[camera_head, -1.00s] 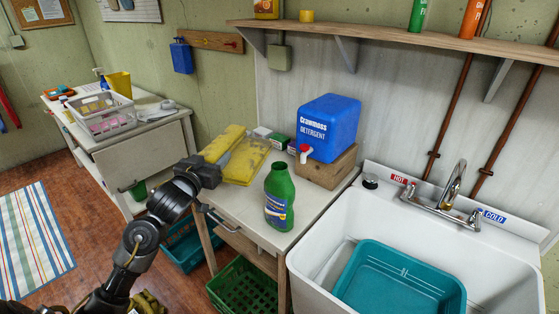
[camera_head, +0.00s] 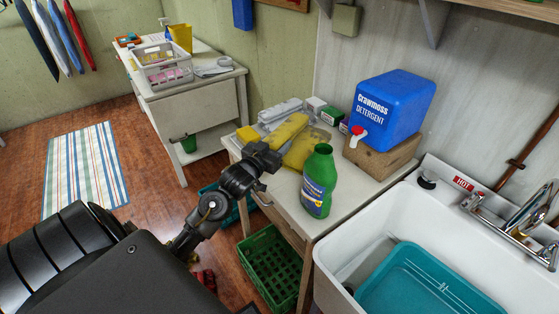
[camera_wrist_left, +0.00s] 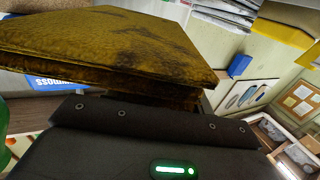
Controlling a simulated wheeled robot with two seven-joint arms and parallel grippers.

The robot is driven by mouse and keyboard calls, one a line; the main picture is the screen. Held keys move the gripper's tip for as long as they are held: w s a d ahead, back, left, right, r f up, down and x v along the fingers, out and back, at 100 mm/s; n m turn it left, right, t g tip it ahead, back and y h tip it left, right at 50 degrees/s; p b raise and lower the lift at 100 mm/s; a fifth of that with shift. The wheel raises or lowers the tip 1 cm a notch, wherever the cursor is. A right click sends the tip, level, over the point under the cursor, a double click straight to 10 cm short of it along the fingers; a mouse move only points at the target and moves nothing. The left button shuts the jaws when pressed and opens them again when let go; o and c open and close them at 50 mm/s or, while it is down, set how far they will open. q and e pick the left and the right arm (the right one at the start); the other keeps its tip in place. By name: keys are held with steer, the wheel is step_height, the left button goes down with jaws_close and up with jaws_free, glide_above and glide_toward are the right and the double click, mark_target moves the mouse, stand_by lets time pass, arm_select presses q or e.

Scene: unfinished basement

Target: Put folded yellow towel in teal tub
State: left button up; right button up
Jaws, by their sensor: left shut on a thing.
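The folded yellow towel (camera_head: 288,131) is a stained, layered pad in the jaws of my left gripper (camera_head: 268,155), over the back left of the white worktable. In the left wrist view the towel (camera_wrist_left: 110,40) spans the space in front of the gripper, with a dark stain on its face. The gripper is shut on it. A duller yellow part (camera_head: 308,147) shows beside it; I cannot tell if it is the same towel. The teal tub (camera_head: 428,285) sits in the white sink at the lower right, partly cut off. My right gripper is not in view.
A green bottle (camera_head: 318,182) stands on the worktable between the towel and the sink (camera_head: 335,235). A blue detergent jug (camera_head: 393,110) rests on a wooden box (camera_head: 383,153) behind. Grey folded cloths (camera_head: 279,112) lie at the table's back. A green crate (camera_head: 268,265) is below.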

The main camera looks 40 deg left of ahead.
arm_select(q)
steer(key=shift+f, duration=3.7)
steer(key=shift+f, duration=0.1)
steer(key=o, duration=1)
steer(key=shift+o, duration=0.3)
